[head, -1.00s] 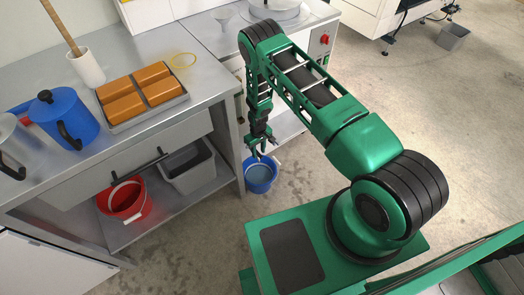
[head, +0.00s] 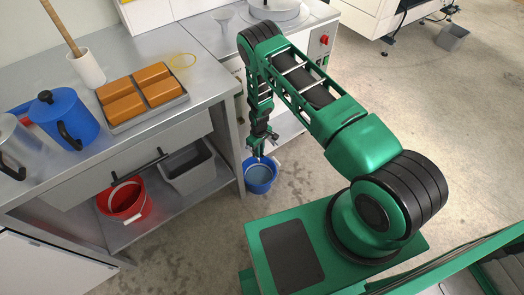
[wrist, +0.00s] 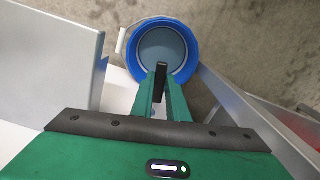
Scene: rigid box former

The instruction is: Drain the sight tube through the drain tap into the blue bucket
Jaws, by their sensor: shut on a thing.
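The blue bucket (head: 260,178) stands on the floor beside the workbench, with greyish-blue liquid inside; in the wrist view the bucket (wrist: 190,65) is straight below my gripper. My gripper (head: 259,152) points down above the bucket. In the wrist view my gripper (wrist: 160,88) is shut on a slim black piece (wrist: 160,70), which looks like the handle of the drain tap. The tap's body and spout are hidden. I cannot make out the sight tube, and no falling stream shows.
The workbench (head: 205,65) on the left holds a blue jug (head: 72,115) and a tray of orange-brown blocks (head: 150,118). A red bucket (head: 124,200) and a grey tub (head: 188,170) sit on its lower shelf. Open floor lies right of the blue bucket.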

